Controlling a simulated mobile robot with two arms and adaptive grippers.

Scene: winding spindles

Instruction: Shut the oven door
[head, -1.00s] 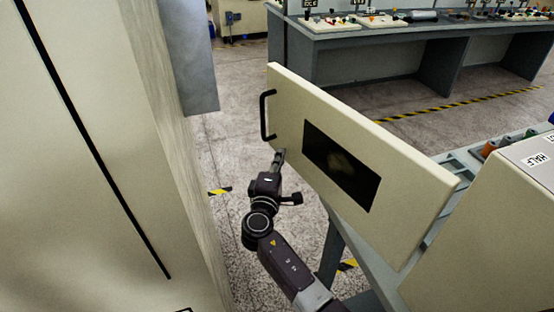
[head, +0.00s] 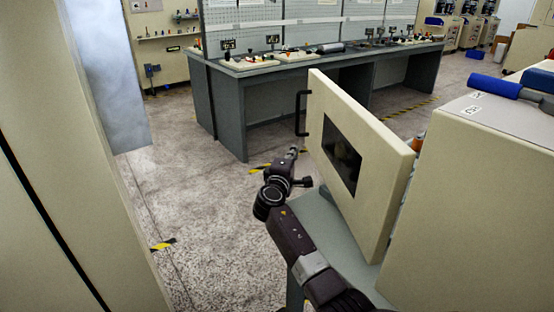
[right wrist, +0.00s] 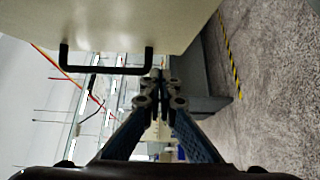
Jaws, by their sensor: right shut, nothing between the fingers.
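The oven door (head: 381,190) is a cream panel with a dark window (head: 341,155) and a black bar handle (head: 302,114). It stands open at the left side of the cream oven body (head: 480,195). My right gripper (head: 293,153) is shut and empty, below the handle and near the door's free edge. In the right wrist view, the closed fingertips (right wrist: 160,80) are close to the handle (right wrist: 105,70) and door (right wrist: 120,22). Whether they touch the door I cannot tell. My left gripper is not in view.
A tall cream cabinet (head: 70,150) fills the left side. A grey workbench (head: 225,105) with small parts stands behind the door. Speckled floor (head: 195,200) is clear between cabinet and oven.

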